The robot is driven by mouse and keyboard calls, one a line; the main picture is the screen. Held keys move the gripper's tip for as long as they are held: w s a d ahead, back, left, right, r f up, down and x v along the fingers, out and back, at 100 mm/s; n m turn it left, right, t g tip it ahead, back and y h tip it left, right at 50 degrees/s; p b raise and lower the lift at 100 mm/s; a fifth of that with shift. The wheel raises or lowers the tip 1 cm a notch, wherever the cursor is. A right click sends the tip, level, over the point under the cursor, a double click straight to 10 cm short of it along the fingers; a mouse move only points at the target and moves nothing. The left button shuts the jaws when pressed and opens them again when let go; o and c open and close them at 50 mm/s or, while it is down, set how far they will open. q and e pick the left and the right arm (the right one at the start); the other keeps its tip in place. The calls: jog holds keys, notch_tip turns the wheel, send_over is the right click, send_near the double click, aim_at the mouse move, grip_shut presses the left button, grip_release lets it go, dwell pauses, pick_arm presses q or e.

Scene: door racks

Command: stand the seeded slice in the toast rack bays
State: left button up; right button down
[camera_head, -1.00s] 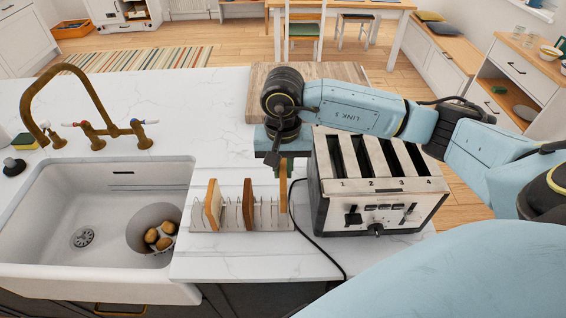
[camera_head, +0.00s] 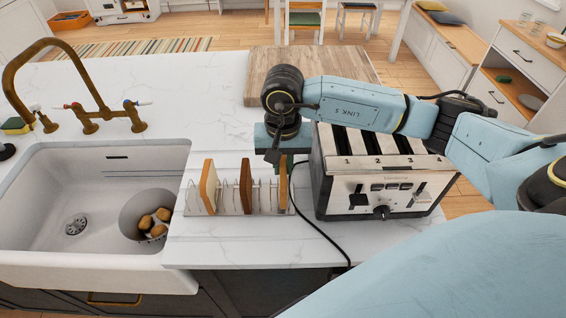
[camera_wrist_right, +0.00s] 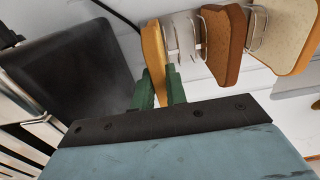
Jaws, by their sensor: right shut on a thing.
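The wire toast rack (camera_head: 265,208) stands on the white counter between sink and toaster. A tan slice (camera_head: 208,187) stands upright near its left end, and a dark brown slice (camera_head: 246,186) stands near its middle. A golden slice (camera_head: 283,195) is upright at the right end. My right gripper (camera_head: 281,168) is above it, its green fingers (camera_wrist_right: 160,92) shut on this slice (camera_wrist_right: 153,48). The wrist view shows it edge-on, so seeds cannot be made out, nor whether it rests on the rack base. The tan slice (camera_wrist_right: 296,35) has a speckled face there. My left gripper is out of view.
A toaster (camera_head: 385,190) stands close to the right of the rack, its black cord (camera_head: 318,232) running between them. A wooden board (camera_head: 300,65) lies behind. The sink (camera_head: 80,210), holding a bowl of potatoes, is to the left.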

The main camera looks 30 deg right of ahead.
jog(key=c, duration=1.3)
grip_release()
jog(key=shift+c, duration=0.2)
jog(key=shift+r, duration=0.15)
notch_tip(320, 180, up, 13)
jog(key=b, duration=0.1)
